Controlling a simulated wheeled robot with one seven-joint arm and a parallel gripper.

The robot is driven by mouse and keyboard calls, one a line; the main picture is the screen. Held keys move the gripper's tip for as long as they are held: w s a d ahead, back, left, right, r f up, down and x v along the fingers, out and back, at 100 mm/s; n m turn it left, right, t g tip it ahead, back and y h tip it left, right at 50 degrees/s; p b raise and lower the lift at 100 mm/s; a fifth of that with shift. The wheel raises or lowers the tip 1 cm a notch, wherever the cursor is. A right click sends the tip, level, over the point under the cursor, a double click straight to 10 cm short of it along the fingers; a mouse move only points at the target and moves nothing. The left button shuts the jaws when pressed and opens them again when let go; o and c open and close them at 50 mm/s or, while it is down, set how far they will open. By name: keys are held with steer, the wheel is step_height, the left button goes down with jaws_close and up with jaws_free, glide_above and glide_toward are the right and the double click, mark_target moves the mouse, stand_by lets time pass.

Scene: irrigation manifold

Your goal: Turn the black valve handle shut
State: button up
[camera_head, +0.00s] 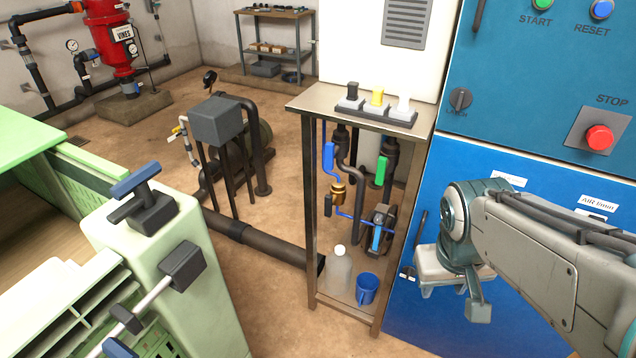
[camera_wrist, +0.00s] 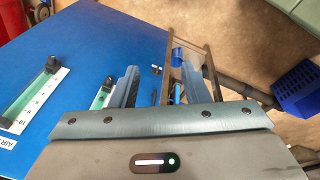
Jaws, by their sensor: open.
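A small upright black handle (camera_head: 328,205) sits beside a brass fitting (camera_head: 338,192) on the pipework inside the metal stand. It is small in the head view, and its exact angle to the pipe is hard to tell. A blue handle (camera_head: 329,156) is above it, a green handle (camera_head: 380,171) is up to its right, and another blue lever (camera_head: 377,238) is lower right. My gripper (camera_head: 452,290) hangs in front of the blue cabinet, right of the stand and apart from the handles. In the wrist view my gripper (camera_wrist: 160,85) is open and empty. I cannot make out the black handle there.
The stand (camera_head: 308,220) carries black, yellow and white knobs on top; a blue cup (camera_head: 367,288) and a clear bottle (camera_head: 338,268) stand on its lower shelf. The blue cabinet (camera_head: 410,240) closes off the right. A pale green machine (camera_head: 170,270) is left. Bare floor (camera_head: 275,300) lies between.

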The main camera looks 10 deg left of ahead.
steer(key=w+d+f+n+h+b, duration=0.1)
steer(key=w+f+n+h+b, duration=0.2)
steer(key=w+f+n+h, duration=0.45)
steer(key=n+t+y+b, duration=0.3)
steer(key=n+t+b, duration=0.3)
steer(key=n+t, duration=1.3)
glide_toward(327, 203)
steer(key=w+d+r+n+g, duration=0.1)
steer(key=w, duration=0.2)
steer(key=w+d+r+n+g, duration=0.1)
steer(key=w, duration=0.2)
steer(key=w+d+r+n+g, duration=0.1)
steer(key=w+n+g, duration=0.1)
steer(key=w, duration=0.1)
steer(key=shift+w+r+h, duration=0.2)
steer(key=shift+w+h, duration=0.05)
steer(key=shift+w, duration=0.15)
steer(key=shift+c, duration=0.3)
jaws_close()
